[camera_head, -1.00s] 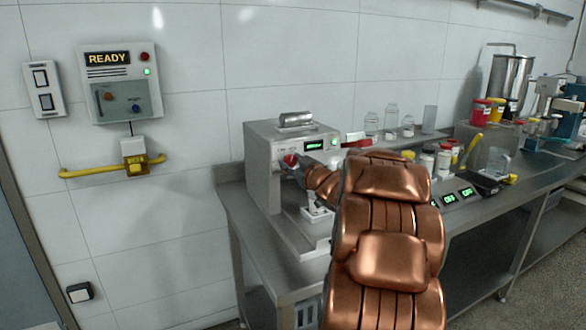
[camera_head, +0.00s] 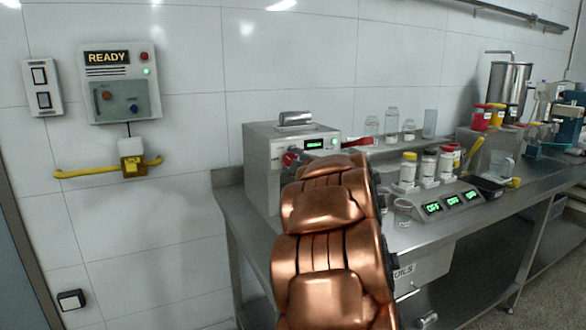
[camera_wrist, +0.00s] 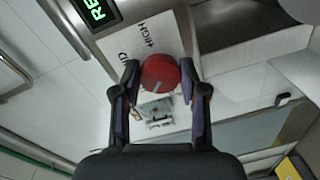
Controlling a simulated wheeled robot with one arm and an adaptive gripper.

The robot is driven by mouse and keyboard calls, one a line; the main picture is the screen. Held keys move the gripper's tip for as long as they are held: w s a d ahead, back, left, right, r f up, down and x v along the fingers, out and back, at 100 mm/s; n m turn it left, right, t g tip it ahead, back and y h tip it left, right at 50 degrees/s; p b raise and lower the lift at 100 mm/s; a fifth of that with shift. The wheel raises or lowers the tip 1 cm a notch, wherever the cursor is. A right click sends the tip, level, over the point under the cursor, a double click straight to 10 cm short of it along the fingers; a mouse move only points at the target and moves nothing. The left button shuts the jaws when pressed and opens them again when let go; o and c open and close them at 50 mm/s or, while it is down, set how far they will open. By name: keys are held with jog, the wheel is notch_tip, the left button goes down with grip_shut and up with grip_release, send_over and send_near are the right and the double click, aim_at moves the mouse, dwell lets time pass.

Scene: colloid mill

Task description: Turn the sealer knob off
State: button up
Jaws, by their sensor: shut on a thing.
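The sealer (camera_head: 262,165) is a grey metal box at the left end of the bench, with a lit green display (camera_head: 315,144) on its front. Its red round knob (camera_wrist: 160,72) is large in the wrist view and also shows in the head view (camera_head: 290,158). My gripper (camera_wrist: 159,78) is shut on the knob, one finger on each side. A pale mark on the knob slants toward the bottom of the wrist picture. The printed word HIGH and part of another label show beside it. In the head view my copper arm hides the gripper and the sealer's lower front.
To the right stand jars with coloured lids (camera_head: 408,170) and a control panel with green displays (camera_head: 432,208). A red-handled lever (camera_head: 355,142) sticks out at the sealer's right. A wall box reading READY (camera_head: 118,85) and a yellow bar (camera_head: 85,173) are on the left wall.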

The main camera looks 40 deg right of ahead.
jog(key=n+b, duration=0.5)
jog(key=n, duration=0.3)
jog(key=shift+f+h+b, duration=0.15)
jog(key=shift+h+b, duration=0.2)
jog(key=shift+h, duration=0.05)
jog(key=shift+n, duration=0.3)
jog(key=o, duration=1.1)
jog(key=shift+o, duration=0.2)
jog(key=v, duration=1.2)
jog(key=shift+r, duration=0.3)
jog(key=shift+a, duration=0.1)
